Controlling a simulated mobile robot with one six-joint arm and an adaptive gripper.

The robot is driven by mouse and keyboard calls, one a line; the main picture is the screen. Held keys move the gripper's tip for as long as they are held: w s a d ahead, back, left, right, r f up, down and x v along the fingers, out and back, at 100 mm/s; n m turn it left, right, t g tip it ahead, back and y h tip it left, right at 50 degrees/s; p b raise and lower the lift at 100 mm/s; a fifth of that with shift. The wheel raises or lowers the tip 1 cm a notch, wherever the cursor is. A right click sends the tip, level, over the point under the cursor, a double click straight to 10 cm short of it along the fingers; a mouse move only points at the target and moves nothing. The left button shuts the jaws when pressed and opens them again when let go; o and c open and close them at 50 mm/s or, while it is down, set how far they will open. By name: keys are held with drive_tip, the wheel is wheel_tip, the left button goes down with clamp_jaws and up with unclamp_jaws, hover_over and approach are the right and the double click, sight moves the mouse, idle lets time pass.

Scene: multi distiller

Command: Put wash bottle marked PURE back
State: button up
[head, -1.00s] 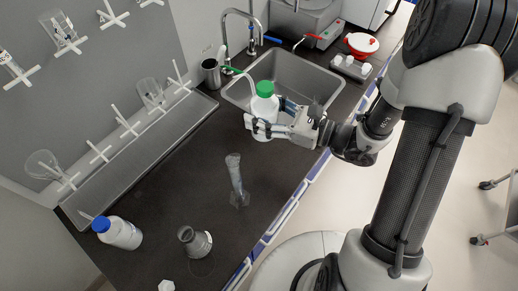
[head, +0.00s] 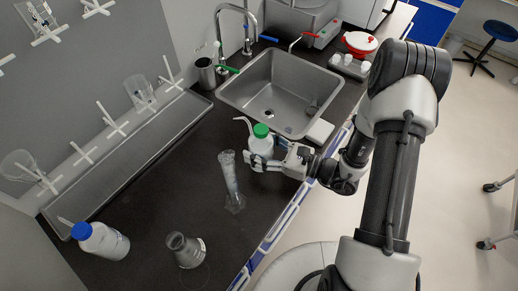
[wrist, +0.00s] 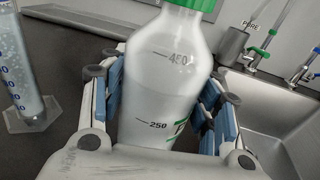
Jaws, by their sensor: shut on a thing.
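The wash bottle is white with a green cap and a bent spout (head: 261,143). In the head view it is upright at the near side of the sink, right beside the graduated cylinder (head: 231,180). My gripper (head: 265,161) is shut around its body from the right. In the wrist view the bottle (wrist: 165,85) fills the middle, with 450 and 250 marks and part of a green label. The blue finger pads press on both its sides. I cannot tell whether its base touches the counter.
The sink (head: 275,90) lies behind the bottle. A grey cup (head: 206,73) stands left of the sink. A conical flask (head: 186,249) and a blue-capped bottle (head: 100,240) stand at the front. A drying rack with a trough (head: 130,150) runs along the wall. The counter's middle is clear.

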drive_tip(key=o, duration=0.8)
drive_tip(key=shift+f, duration=0.2)
